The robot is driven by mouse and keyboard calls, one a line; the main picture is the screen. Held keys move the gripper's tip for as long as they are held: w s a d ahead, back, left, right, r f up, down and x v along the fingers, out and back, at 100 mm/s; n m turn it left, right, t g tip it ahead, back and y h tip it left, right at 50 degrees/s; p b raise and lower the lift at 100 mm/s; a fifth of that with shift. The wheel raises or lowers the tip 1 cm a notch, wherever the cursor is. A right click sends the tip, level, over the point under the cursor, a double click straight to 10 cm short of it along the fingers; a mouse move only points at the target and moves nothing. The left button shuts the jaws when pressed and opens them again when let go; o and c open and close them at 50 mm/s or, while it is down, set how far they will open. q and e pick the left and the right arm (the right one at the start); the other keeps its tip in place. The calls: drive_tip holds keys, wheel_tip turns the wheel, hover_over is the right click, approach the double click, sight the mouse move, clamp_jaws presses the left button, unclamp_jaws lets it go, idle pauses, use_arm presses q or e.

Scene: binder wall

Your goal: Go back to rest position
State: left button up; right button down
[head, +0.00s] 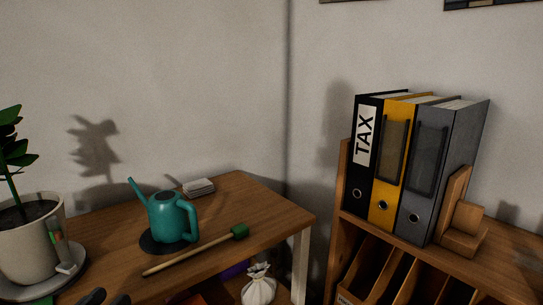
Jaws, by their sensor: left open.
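My left gripper (106,297) shows only as two dark fingertips at the bottom edge of the head view. The fingertips are apart with nothing visible between them. They are in front of the wooden table (250,200), left of the near end of a stick with a green head (195,251). The rest of the left gripper is cut off by the frame. My right gripper is not in view.
A teal watering can (168,218) stands on a dark round mat. A potted plant (28,240) is at left. Black TAX, yellow and grey binders (425,160) stand upright on a wooden shelf (510,260), beside a wooden bookend (460,220).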

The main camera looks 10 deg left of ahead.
use_arm(q)
drive_tip(key=s+d+f+n+g+y+p, duration=0.15)
drive_tip(key=f+n, duration=0.25)
drive_tip(key=n, duration=0.6)
drive_tip(key=w+d+f+n+g+y+p, duration=0.1)
drive_tip(key=d+f+n+g+y+p, duration=0.3)
drive_tip(key=n, duration=0.6)
drive_tip(key=s+d+f+n+g+h, duration=0.1)
drive_tip(key=s+d+f+n+h, duration=0.1)
drive_tip(key=d+n, duration=0.4)
drive_tip(key=s+d+f+n+h+p, duration=0.1)
drive_tip(key=d+f+n+h, duration=0.3)
drive_tip(key=d+f+n, duration=0.1)
drive_tip(key=shift+s+d+n+g+p, duration=0.35)
drive_tip(key=shift+d+n, duration=0.1)
drive_tip(key=shift+n, duration=0.65)
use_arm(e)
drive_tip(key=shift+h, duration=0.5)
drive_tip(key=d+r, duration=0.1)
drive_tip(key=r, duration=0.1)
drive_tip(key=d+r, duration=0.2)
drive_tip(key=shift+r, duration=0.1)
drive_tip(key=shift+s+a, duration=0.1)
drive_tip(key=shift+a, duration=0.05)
